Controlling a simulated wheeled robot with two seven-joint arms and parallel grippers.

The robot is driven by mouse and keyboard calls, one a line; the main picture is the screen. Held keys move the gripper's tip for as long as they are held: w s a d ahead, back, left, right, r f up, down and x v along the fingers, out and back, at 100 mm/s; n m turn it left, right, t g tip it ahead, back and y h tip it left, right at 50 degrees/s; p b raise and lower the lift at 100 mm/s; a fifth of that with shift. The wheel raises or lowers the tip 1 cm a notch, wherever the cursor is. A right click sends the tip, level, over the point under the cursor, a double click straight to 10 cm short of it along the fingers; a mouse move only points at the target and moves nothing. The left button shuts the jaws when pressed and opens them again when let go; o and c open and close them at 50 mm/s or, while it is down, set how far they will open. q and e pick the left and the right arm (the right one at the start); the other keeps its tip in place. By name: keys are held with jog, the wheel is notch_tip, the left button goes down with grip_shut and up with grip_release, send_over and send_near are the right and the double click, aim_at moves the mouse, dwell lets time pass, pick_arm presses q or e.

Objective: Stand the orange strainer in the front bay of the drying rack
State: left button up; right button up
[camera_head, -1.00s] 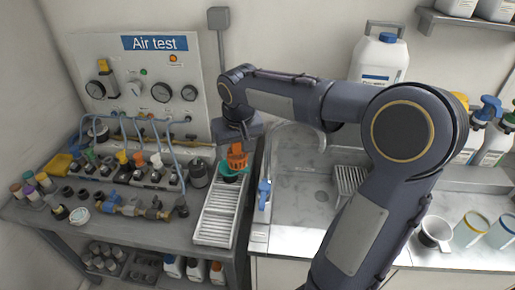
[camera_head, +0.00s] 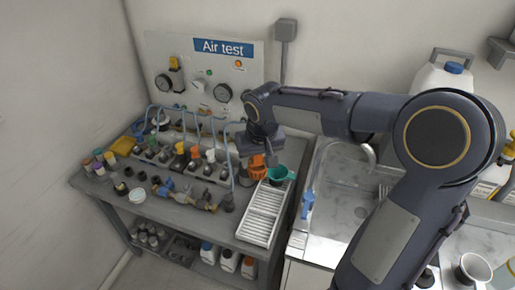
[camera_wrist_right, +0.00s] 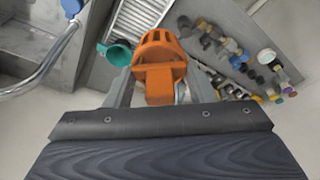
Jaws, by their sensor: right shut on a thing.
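The orange strainer (camera_head: 257,166) is held in my right gripper (camera_head: 262,156), above the back left edge of the drying rack. In the right wrist view the orange strainer (camera_wrist_right: 160,62) sits between the two fingers of my right gripper (camera_wrist_right: 160,92), which is shut on it. The drying rack (camera_head: 262,215) is a white slatted tray on the bench's right end. A teal strainer (camera_head: 281,175) stands at the rack's back end; it also shows in the wrist view (camera_wrist_right: 117,52). The rack's front part looks empty. My left gripper is not in view.
Valves and fittings with coloured caps crowd the bench (camera_head: 180,215) left of the rack. A blue-handled tap (camera_head: 307,203) and the sink (camera_head: 340,200) lie to the right. The Air test panel (camera_head: 210,75) stands behind.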

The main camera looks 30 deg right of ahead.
jog(key=shift+f+b, duration=6)
jog(key=shift+f, duration=6.8)
jog(key=shift+f+b, duration=1.35)
jog(key=shift+b, duration=0.05)
